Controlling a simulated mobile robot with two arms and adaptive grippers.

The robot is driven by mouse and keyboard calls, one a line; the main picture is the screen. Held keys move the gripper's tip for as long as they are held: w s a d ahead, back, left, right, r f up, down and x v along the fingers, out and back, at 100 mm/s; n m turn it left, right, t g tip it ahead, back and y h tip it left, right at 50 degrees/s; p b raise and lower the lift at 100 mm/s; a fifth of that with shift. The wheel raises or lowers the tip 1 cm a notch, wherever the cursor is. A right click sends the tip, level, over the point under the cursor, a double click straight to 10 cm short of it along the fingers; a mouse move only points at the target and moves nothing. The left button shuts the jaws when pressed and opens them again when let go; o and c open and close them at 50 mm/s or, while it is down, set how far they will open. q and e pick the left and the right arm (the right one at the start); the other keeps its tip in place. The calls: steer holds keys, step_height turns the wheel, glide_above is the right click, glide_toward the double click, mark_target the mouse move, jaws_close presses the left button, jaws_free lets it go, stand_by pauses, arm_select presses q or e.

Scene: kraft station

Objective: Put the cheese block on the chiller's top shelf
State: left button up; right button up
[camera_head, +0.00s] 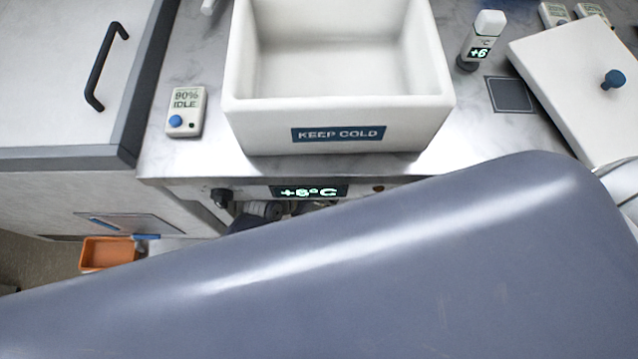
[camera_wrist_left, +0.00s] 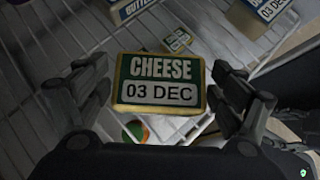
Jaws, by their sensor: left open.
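The cheese block (camera_wrist_left: 160,84), a green and yellow pack with a white label reading "CHEESE 03 DEC", is in the middle of the left wrist view. My left gripper (camera_wrist_left: 164,92) is open, with one finger on each side of the block and a visible gap at each side. The block lies over a white wire shelf (camera_wrist_left: 50,120); whether it rests fully on the wires is hard to tell. In the head view my own grey arm hides most of the lower half, and the block is not visible there. My right gripper is not in view.
In the wrist view, a butter pack (camera_wrist_left: 130,10) and another dated pack (camera_wrist_left: 270,10) lie beyond the block, with a small pack (camera_wrist_left: 178,41) nearer. A coloured round thing (camera_wrist_left: 135,131) shows below. In the head view, a white "KEEP COLD" bin (camera_head: 338,115) stands on the counter.

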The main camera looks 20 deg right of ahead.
arm_select(q)
steer(key=s+a, duration=0.6)
steer(key=a, duration=0.5)
steer(key=shift+r, duration=0.3)
steer(key=shift+s, duration=0.1)
steer(key=shift+a, duration=0.1)
